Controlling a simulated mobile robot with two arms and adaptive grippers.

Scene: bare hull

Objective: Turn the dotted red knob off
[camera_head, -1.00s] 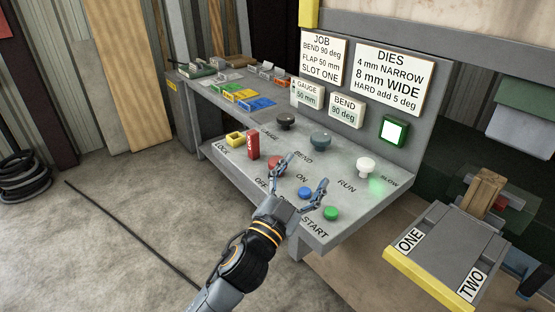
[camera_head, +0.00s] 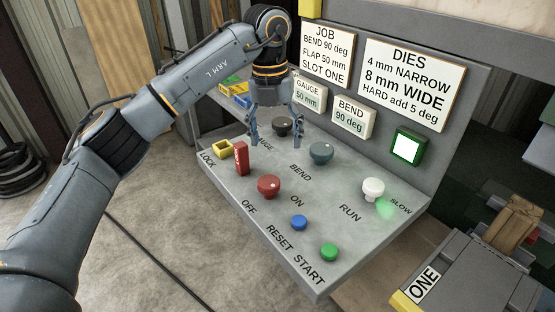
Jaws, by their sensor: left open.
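The red knob (camera_head: 268,186) sits on the sloped grey console between the words OFF and ON. A small pale dot shows on its top; I cannot tell which word it faces. My left arm comes in from the left, and its gripper (camera_head: 276,134) points down, open and empty, with its fingers on either side of a dark knob (camera_head: 282,127) near the GAUGE label. I cannot tell whether the fingers touch that knob. The gripper is behind and above the red knob, apart from it. My right gripper is not in view.
A red upright block (camera_head: 241,158) and a yellow lock piece (camera_head: 222,149) stand left of the red knob. A grey-blue BEND knob (camera_head: 321,153), white RUN knob (camera_head: 373,189), blue button (camera_head: 299,222) and green button (camera_head: 329,252) are nearby. A signboard (camera_head: 412,82) rises behind.

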